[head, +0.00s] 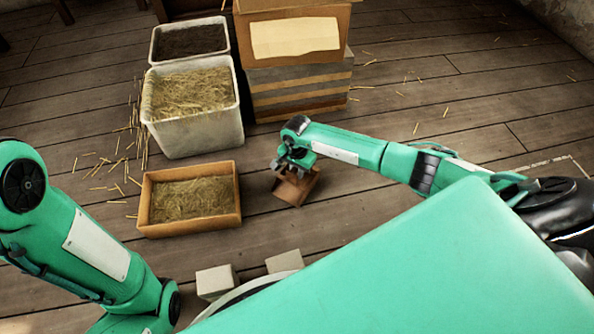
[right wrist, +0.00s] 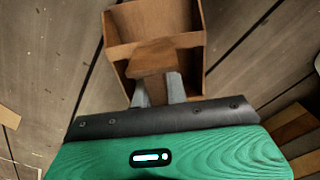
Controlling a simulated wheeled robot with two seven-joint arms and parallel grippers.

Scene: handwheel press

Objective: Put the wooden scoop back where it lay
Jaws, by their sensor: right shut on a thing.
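The wooden scoop (head: 297,188) is a brown open box shape with a short handle. In the head view it is right of the low wooden tray and over or on the plank floor; I cannot tell if it touches the floor. My right gripper (head: 290,168) is shut on its handle. In the right wrist view the scoop (right wrist: 153,22) extends away from the fingers (right wrist: 160,92), its open box showing. My left arm comes in at the left of the head view, but its gripper is not in view.
A low wooden tray of straw (head: 236,211) lies left of the scoop. Behind it stand a white bin of straw (head: 205,143), a white bin of dark stuff (head: 154,46) and stacked wooden boxes (head: 300,92). Pale blocks (head: 215,282) lie in front. The floor at right is free, with scattered straw.

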